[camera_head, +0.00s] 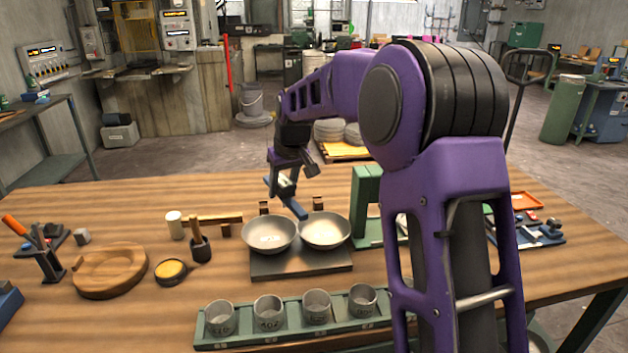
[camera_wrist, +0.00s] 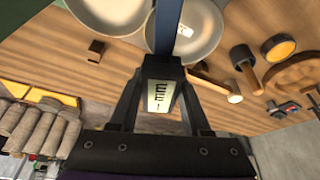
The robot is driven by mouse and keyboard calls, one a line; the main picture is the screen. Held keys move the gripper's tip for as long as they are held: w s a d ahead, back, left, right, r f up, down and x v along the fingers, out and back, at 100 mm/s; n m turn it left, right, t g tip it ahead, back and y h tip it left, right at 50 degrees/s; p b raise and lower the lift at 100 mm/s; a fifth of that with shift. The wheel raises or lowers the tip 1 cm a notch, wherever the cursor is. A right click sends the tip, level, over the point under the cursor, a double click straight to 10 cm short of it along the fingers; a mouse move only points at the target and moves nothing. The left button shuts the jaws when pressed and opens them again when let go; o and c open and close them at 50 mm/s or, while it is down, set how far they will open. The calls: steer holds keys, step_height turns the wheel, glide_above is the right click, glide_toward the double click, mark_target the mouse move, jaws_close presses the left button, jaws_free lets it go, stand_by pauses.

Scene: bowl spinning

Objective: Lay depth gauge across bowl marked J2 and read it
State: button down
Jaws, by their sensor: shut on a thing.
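My gripper (camera_head: 286,186) is shut on the blue depth gauge (camera_head: 293,207), seen above the table just behind the two bowls. In the wrist view the gauge's pale readout (camera_wrist: 161,97) sits between the fingers (camera_wrist: 162,80), and its blue bar (camera_wrist: 184,30) points toward the bowls. The left metal bowl (camera_head: 268,230) has a pale label inside that I cannot read. The right metal bowl (camera_head: 326,229) shows no readable mark. In the wrist view they appear swapped, the left one at right (camera_wrist: 208,30). I cannot tell whether the gauge touches a bowl.
The bowls sit on a dark tray (camera_head: 300,265). A green rack of cups (camera_head: 290,320) is in front. A green stand (camera_head: 367,200) is to the right.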

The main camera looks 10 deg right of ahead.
steer(key=shift+n+y, duration=0.3)
steer(key=shift+n, duration=0.6)
steer(key=shift+a+f+b, duration=0.65)
steer(key=shift+f+b, duration=0.25)
steer(key=shift+f, duration=0.55)
steer(key=shift+a+f+b, duration=0.65)
steer(key=shift+f+b, duration=0.3)
steer(key=shift+f, duration=0.45)
steer(key=shift+a+f+b, duration=0.65)
steer(key=shift+f+b, duration=0.25)
steer(key=shift+f, duration=0.55)
steer(key=shift+s+f, duration=0.1)
steer(key=shift+f, duration=0.1)
steer(key=shift+c, duration=1.4)
jaws_free()
steer(key=p+v, duration=0.2)
steer(key=v, duration=1.5)
steer(key=shift+r, duration=0.25)
